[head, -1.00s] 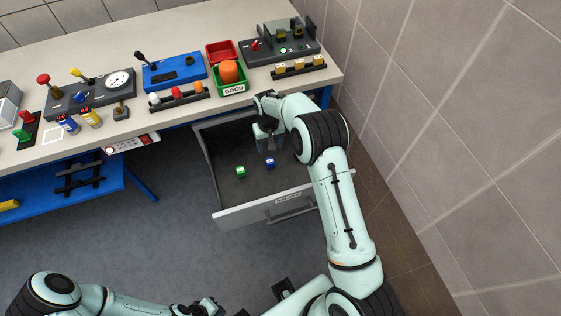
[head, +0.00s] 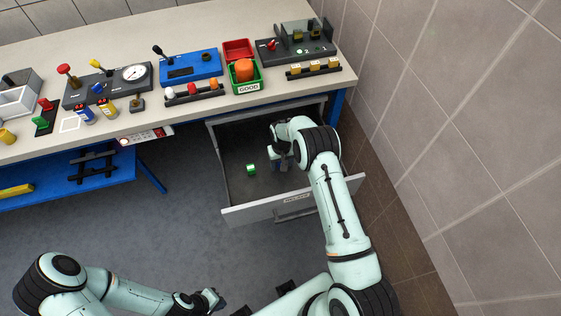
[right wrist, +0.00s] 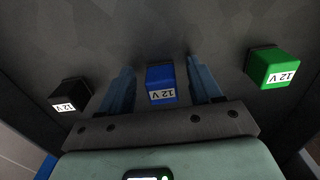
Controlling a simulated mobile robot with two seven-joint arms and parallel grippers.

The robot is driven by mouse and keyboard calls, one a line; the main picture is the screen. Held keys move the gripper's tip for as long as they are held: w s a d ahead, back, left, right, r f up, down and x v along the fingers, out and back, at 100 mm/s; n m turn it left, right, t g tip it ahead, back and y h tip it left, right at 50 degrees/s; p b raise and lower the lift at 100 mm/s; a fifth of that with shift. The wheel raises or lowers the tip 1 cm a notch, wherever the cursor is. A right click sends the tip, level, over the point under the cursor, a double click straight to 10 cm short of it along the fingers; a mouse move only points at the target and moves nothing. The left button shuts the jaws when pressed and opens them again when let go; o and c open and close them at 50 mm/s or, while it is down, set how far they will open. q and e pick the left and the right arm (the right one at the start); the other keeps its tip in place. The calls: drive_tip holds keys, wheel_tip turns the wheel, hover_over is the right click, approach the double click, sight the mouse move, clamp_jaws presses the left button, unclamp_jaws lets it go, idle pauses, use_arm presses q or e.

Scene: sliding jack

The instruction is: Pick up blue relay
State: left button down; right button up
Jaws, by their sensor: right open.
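The blue relay (right wrist: 161,84), labelled 12 V, sits in the open drawer (head: 245,214). In the right wrist view it lies between the two fingers of my right gripper (right wrist: 160,66), which is open with a gap on each side of the relay. In the head view my right gripper (head: 279,160) is down in the drawer, and the blue relay is hidden behind it. My left gripper (head: 209,299) is low in the head view, over the floor and away from the drawer; its jaw opening is too small to judge.
A green relay (right wrist: 272,67) and a black relay (right wrist: 70,95) lie on either side of the blue one; the green relay also shows in the head view (head: 251,169). The drawer walls surround my right gripper. The workbench (head: 200,125) stands above, and a tiled wall (head: 440,120) is at right.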

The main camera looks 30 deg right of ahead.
drive_tip(key=c, duration=1)
drive_tip(key=shift+c, duration=0.2)
drive_tip(key=shift+r, duration=0.1)
